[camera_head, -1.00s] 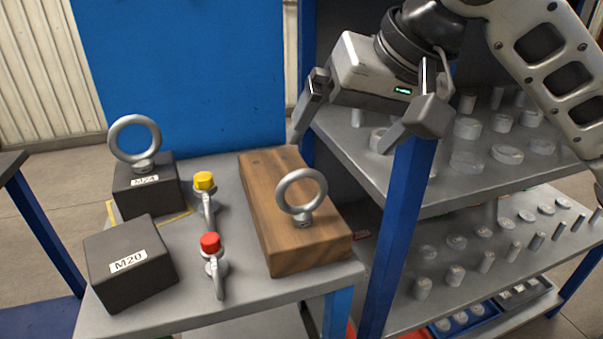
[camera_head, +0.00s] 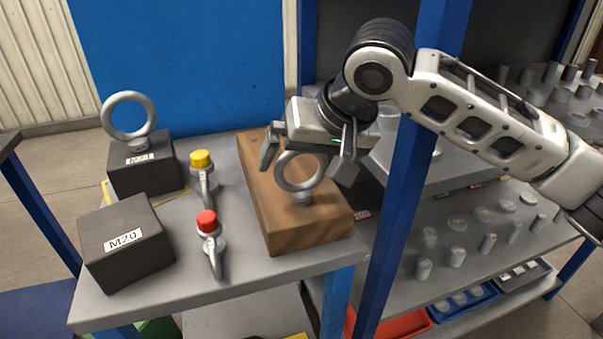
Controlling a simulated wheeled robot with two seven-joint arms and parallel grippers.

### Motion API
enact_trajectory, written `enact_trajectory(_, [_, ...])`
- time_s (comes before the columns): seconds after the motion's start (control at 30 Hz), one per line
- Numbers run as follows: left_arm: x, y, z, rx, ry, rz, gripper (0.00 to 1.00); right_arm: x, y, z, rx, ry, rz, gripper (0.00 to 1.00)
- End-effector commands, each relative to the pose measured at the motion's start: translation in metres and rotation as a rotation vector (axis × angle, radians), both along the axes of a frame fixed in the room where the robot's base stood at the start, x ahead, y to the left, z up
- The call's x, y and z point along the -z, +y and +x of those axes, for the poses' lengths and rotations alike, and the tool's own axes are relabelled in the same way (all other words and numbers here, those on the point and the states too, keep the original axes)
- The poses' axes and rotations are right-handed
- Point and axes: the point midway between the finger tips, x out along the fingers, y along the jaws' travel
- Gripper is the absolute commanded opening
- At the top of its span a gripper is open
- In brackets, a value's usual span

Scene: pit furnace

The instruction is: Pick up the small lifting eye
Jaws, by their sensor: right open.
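The small lifting eye, a grey metal ring on a short collar (camera_head: 300,187), stands upright on a brown wooden block (camera_head: 306,234) on the grey table. My right gripper (camera_head: 308,158) is open, with one finger on each side of the ring's upper part. The gripper body hides the top of the ring, and I cannot tell if a finger touches it. Another lifting eye (camera_head: 106,118) stands in the dark block marked M24 (camera_head: 145,177) at the back left. A dark block marked M20 (camera_head: 125,255) has no eye in it. My left gripper is not in view.
Two small swivel fittings, one with a yellow cap (camera_head: 201,160) and one with a red cap (camera_head: 207,222), stand left of the wooden block. A blue post (camera_head: 402,190) and a shelf with metal parts (camera_head: 465,240) are close on the right.

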Motion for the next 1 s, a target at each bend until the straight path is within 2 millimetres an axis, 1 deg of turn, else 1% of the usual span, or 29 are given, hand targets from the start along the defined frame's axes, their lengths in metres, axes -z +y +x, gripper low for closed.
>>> enact_trajectory(0.03, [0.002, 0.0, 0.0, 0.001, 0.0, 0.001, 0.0, 0.008, 0.003, 0.003, 0.001, 0.001, 0.0, 1.0])
enact_trajectory(0.13, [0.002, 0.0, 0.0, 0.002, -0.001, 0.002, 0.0, 0.018, 0.007, 0.007, 0.001, 0.001, 0.0, 1.0])
enact_trajectory(0.23, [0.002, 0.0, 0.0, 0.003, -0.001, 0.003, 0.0, 0.021, 0.008, 0.01, 0.001, 0.0, 0.0, 1.0])
enact_trajectory(0.43, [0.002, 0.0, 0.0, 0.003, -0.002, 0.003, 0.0, 0.021, 0.008, 0.01, 0.001, -0.001, 0.001, 1.0])
enact_trajectory(0.47, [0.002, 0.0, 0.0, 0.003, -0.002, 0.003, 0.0, 0.021, 0.008, 0.01, 0.001, -0.001, 0.001, 0.94])
enact_trajectory(0.5, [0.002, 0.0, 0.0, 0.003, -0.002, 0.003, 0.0, 0.021, 0.008, 0.01, 0.001, -0.001, 0.001, 0.83])
enact_trajectory(0.57, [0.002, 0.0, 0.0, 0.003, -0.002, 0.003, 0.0, 0.021, 0.008, 0.01, 0.001, -0.001, 0.001, 0.67])
enact_trajectory(0.6, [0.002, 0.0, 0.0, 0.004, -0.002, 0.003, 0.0, 0.021, 0.008, 0.01, 0.001, -0.001, 0.001, 0.56])
enact_trajectory(0.63, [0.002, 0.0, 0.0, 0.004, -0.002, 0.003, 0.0, 0.021, 0.008, 0.01, 0.001, -0.001, 0.001, 0.47])
enact_trajectory(0.67, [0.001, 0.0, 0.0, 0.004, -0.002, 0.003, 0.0, 0.021, 0.008, 0.01, 0.001, -0.001, 0.001, 0.46])
enact_trajectory(1.0, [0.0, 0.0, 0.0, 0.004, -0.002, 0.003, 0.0, 0.016, 0.009, 0.01, 0.0, -0.003, 0.003, 0.46])
